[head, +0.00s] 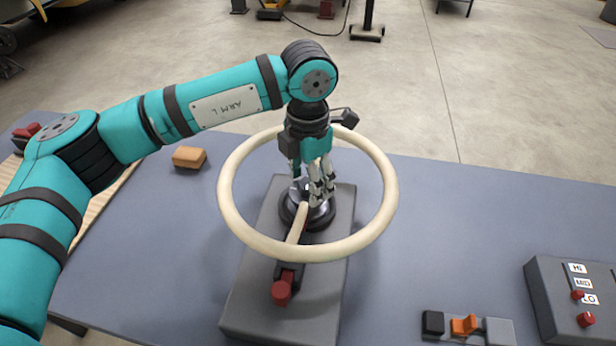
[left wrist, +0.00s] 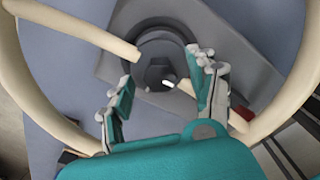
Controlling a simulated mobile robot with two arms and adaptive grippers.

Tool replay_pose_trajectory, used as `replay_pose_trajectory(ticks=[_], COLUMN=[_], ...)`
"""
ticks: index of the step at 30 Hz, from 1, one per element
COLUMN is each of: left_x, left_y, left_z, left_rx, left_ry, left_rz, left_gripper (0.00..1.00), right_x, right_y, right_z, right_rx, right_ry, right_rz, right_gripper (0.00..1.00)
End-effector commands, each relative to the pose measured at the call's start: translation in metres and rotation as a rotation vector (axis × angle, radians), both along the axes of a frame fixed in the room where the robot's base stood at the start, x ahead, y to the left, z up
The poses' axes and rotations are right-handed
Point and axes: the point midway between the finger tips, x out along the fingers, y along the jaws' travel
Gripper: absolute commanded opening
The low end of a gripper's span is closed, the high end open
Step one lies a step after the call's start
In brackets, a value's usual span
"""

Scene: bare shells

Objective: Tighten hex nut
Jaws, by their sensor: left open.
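The hex nut (left wrist: 160,72) shows in the left wrist view as a grey piece at the centre of a round dark hub (left wrist: 150,50). In the head view the hub (head: 292,216) sits on a grey block on the table, and my fingers mostly hide the nut. A large cream ring (head: 232,226) with spokes surrounds the hub. My left gripper (head: 319,196) points down inside the ring, above the hub. In the left wrist view my left gripper (left wrist: 160,92) is open, its fingers on either side of the nut and apart from it. My right gripper is out of view.
The grey block (head: 250,308) carries a red-knobbed clamp (head: 282,291). A tan block (head: 189,157) lies at the left.

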Motion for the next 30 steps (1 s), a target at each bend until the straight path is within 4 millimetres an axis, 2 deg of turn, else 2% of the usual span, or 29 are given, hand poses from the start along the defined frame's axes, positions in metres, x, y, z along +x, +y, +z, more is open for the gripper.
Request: replay_pose_trajectory(ticks=[5, 15, 19, 24, 30], left_x=[0.001, 0.001, 0.001, 0.0, 0.0], left_y=[0.0, 0.0, 0.0, 0.0, 0.0], left_z=[0.013, 0.083, 0.104, 0.118, 0.12], left_rx=[0.0, 0.0, 0.0, 0.0, 0.0], left_ry=[-0.003, -0.004, -0.003, 0.0, 0.0], left_rz=[0.0, 0.001, 0.001, -0.001, -0.001], left_gripper=[0.59, 0.59, 0.59, 0.59, 0.59], right_x=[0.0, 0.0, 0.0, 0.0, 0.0], right_y=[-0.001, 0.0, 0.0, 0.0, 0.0], right_z=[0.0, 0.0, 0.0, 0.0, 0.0], right_rx=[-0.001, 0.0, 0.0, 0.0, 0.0], right_ry=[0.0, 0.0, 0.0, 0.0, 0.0], right_rz=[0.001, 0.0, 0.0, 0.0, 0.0], right_gripper=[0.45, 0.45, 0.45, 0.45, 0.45])
